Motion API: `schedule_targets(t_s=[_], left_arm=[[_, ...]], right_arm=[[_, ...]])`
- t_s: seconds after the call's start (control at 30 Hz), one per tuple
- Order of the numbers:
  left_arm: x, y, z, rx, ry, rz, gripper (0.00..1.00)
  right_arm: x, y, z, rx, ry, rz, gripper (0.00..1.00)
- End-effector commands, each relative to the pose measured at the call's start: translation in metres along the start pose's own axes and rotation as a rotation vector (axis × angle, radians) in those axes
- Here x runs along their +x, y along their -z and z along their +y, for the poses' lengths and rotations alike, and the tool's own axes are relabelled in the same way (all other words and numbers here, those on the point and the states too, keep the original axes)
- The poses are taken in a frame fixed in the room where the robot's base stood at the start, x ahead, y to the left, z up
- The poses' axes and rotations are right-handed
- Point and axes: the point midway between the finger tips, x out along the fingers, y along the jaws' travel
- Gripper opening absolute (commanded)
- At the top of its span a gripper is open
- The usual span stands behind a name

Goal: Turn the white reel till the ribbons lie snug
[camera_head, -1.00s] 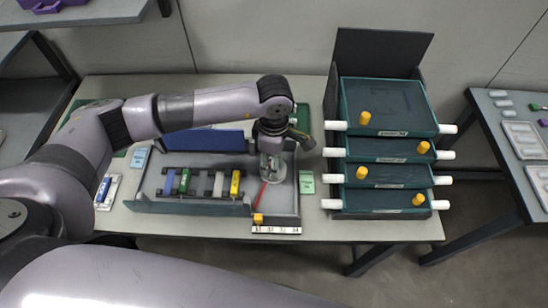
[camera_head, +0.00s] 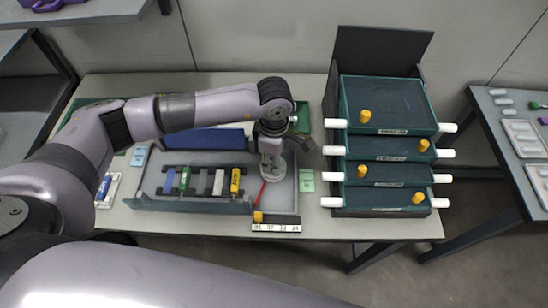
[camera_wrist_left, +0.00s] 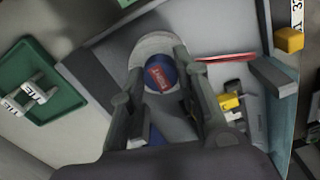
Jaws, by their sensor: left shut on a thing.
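The white reel (camera_head: 278,172) sits in the right part of the grey tray (camera_head: 288,205), partly hidden under my left gripper (camera_head: 269,172). In the left wrist view the pale reel rim (camera_wrist_left: 152,43) surrounds a blue hub (camera_wrist_left: 161,74) with a red label. My left gripper (camera_wrist_left: 163,78) has its fingers on both sides of this hub and is shut on it. A thin red strip (camera_head: 262,190) runs from beside the reel towards the tray's front; it also shows in the left wrist view (camera_wrist_left: 226,57). How snugly any ribbon lies cannot be told. My right gripper is out of view.
A black rack with blue, green, grey, white and yellow (camera_head: 235,180) blocks stands left in the tray. A small yellow block (camera_head: 258,217) sits at its front edge. Right of the tray are a green card (camera_head: 307,181) and stacked dark drawers (camera_head: 390,148) with white handles.

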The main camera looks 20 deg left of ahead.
Motion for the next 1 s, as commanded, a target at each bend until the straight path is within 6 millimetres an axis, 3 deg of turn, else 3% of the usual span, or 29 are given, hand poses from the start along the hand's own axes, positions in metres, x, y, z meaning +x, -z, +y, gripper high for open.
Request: schedule_targets(t_s=[0.13, 0.6, 0.93, 0.97, 1.0], left_arm=[[0.000, 0.000, 0.000, 0.000, -0.001, 0.000, 0.01], [0.001, 0.000, 0.001, -0.249, -0.002, 0.001, 0.01], [0.000, 0.001, 0.001, -0.264, -0.001, 0.001, 0.01], [0.000, 0.001, 0.001, -0.264, -0.001, 0.001, 0.31], [0.000, 0.001, 0.001, -0.264, -0.001, 0.001, 0.34]], right_arm=[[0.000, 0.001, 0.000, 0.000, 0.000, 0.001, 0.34], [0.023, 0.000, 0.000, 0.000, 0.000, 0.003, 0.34], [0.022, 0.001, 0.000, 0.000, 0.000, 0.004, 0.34], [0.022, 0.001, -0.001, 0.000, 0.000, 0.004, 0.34], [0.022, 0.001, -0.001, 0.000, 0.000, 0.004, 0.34]])
